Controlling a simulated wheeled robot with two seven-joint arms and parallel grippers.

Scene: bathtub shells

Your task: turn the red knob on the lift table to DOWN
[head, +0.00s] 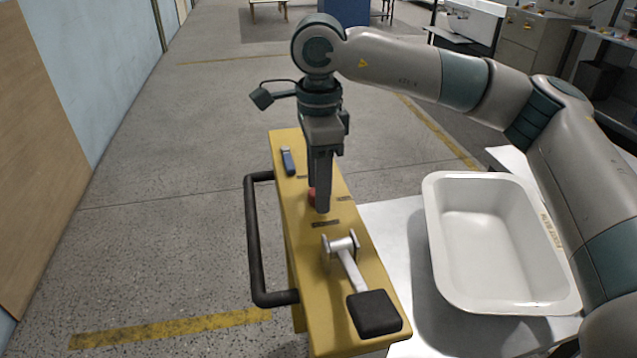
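The red knob (311,194) sits on top of the yellow console of the lift table (373,262). Only a small red part shows at the left of my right gripper's fingers; the rest is hidden behind them. My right gripper (322,205) points straight down over the knob, with its fingertips at the knob's height. From this side the fingers overlap, so I cannot tell whether they are closed on the knob. Small dark labels (326,223) lie near the knob, too small to read. My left gripper is not in view.
A blue-handled switch (288,161) lies behind the knob. A lever with a black pad (374,313) stands in front. A black handrail (252,240) runs along the console's left side. A white tub shell (436,240) rests on the white tabletop (408,330) at right. Floor at left is clear.

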